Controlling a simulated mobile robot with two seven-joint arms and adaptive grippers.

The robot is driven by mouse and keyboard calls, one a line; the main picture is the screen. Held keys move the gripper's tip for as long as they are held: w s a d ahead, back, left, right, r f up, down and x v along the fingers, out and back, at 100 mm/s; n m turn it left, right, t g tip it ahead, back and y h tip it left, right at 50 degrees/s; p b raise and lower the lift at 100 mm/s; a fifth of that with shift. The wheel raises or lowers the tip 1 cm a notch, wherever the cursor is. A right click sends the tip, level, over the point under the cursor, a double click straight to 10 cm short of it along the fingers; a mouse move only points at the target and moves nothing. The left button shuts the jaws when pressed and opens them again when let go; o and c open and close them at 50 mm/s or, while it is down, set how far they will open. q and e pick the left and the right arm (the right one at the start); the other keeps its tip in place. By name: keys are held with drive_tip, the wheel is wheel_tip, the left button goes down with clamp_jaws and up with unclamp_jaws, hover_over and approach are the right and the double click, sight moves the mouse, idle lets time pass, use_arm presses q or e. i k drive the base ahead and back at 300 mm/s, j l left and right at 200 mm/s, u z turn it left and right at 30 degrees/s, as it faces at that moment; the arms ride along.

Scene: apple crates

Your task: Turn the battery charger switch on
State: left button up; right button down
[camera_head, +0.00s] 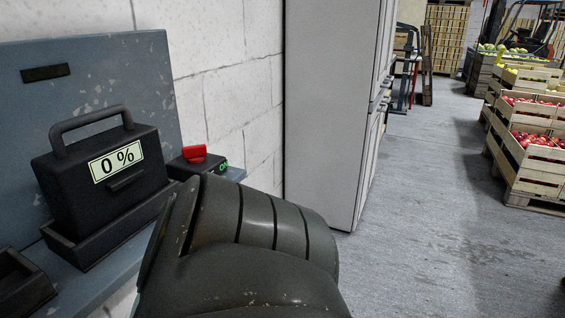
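The charger (160,88) is a scuffed blue-grey panel and shelf against the white wall at the left. A black battery (95,210) with a carry handle stands upright in a dark tray on it, its label reading "0 %". To its right is a small dark switch box with a red switch (194,153) on top and a small green lit marking on its side. A dark, bulky link of my own arm fills the bottom middle, in front of the shelf's right part. Neither gripper's fingers show.
A second, seemingly empty dark tray (22,284) sits at the lower left. A tall grey cabinet (325,110) stands right of the charger. Wooden crates of red apples (537,178) stand far right, with green apples behind. The concrete floor between is clear.

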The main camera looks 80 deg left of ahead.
sight(194, 154)
drive_tip(key=u, duration=4.25)
drive_tip(key=k+l, duration=0.1)
drive_tip(key=l, duration=1.75)
drive_tip(key=k+z, duration=0.05)
drive_tip(key=k, duration=0.05)
